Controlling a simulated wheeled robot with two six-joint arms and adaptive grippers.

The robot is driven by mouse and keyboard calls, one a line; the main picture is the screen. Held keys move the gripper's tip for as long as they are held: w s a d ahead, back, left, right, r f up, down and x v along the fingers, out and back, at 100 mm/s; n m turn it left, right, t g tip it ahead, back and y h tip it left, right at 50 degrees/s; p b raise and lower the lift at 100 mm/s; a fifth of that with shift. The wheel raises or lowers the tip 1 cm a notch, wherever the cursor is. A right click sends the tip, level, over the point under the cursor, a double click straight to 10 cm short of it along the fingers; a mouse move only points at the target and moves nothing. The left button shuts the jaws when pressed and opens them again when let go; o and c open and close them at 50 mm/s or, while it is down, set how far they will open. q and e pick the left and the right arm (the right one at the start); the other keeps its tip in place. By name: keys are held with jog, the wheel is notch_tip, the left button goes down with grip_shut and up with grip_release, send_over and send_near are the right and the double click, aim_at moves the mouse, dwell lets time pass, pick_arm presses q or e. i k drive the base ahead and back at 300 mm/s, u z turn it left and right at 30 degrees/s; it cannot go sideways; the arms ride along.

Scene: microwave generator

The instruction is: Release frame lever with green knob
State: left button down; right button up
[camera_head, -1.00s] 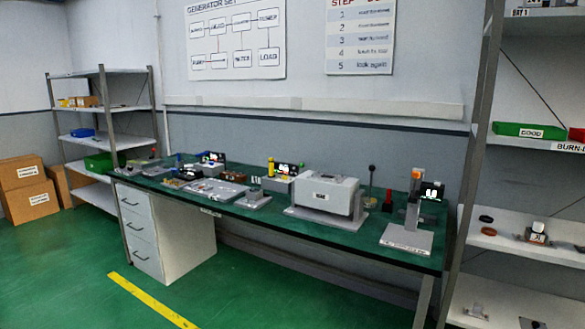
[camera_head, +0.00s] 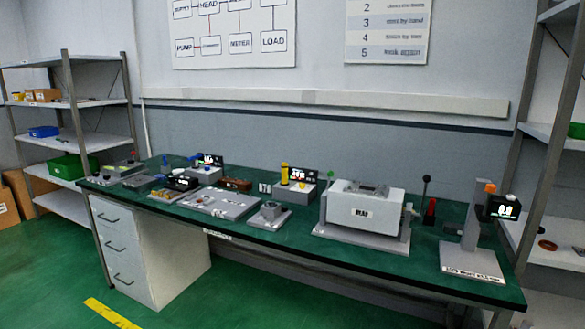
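On the green-topped bench (camera_head: 340,240), a lever with a black knob (camera_head: 426,179) stands upright behind the right end of a grey box-shaped unit (camera_head: 362,212). A red upright piece (camera_head: 430,210) is beside it. A grey stand (camera_head: 471,225) with an orange top (camera_head: 490,188) and a dark display (camera_head: 503,208) is at the right end. Small fixtures at the left end, including one with a dark red knob (camera_head: 132,157), are too small to read. Neither of my grippers is in view.
A drawer cabinet (camera_head: 120,255) fills the space under the bench's left end. Shelving racks stand at left (camera_head: 70,110) and right (camera_head: 555,140). A flat grey tray (camera_head: 219,203) and a yellow cylinder (camera_head: 284,173) are mid-bench. Green floor in front is clear, with a yellow stripe (camera_head: 112,313).

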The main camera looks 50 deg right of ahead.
aim_at(330, 174)
jog(key=z, duration=0.2)
jog(key=i, duration=1.25)
jog(key=z, duration=1.15)
jog(key=i, duration=0.75)
jog(key=z, duration=0.9)
